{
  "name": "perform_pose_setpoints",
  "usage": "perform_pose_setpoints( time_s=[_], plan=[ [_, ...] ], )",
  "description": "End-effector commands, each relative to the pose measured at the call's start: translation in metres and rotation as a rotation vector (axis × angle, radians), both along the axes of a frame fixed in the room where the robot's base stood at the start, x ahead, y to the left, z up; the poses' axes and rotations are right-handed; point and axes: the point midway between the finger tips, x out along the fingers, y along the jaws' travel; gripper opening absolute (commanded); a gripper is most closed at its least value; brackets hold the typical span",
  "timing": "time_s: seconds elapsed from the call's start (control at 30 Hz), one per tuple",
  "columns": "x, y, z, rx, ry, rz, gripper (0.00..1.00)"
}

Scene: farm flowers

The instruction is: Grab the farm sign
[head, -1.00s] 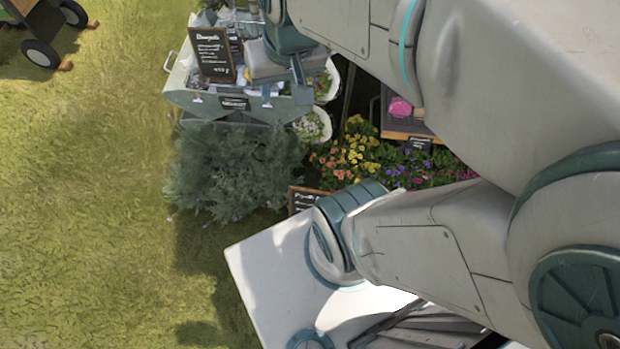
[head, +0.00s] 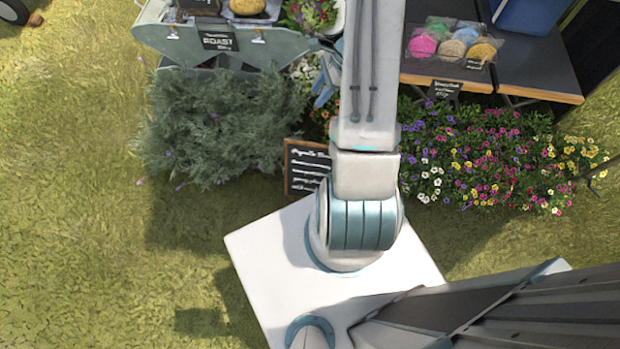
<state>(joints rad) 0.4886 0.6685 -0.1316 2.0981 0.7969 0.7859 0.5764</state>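Several dark chalkboard signs are in view, and I cannot tell which one is the farm sign. A wood-framed chalkboard (head: 304,166) with white writing stands on the grass behind my white base, partly hidden by my arm. A small black sign reading "ROAST" (head: 220,41) is on the front of the grey metal cart. My arm runs up the middle of the view. Part of my gripper (head: 325,84) shows as blue-grey pieces at the arm's left side, near the cart's right end and the flowers. The arm hides the rest, so its opening and anything in it cannot be seen.
The metal cart (head: 290,50) is at the top left above a grey-green bush (head: 215,135). Colourful flowers (head: 490,160) lie in front of dark tables (head: 540,70) at the right. Open grass (head: 70,220) is on the left.

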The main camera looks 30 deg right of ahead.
Motion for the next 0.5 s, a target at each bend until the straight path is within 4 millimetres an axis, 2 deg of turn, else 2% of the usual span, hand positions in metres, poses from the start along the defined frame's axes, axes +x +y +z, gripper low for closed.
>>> perform_pose_setpoints(
  time_s=[0.03, 0.1, 0.2, 0.3, 0.5],
  plan=[
    [-0.005, -0.009, -0.048, 0.019, 0.04, -0.073, 0.37],
    [-0.009, -0.018, -0.083, 0.039, 0.082, -0.162, 0.37],
    [-0.015, -0.028, -0.121, 0.061, 0.128, -0.261, 0.37],
    [-0.02, -0.033, -0.145, 0.074, 0.159, -0.324, 0.37],
    [-0.021, -0.029, -0.171, 0.081, 0.178, -0.363, 0.37]
  ],
)
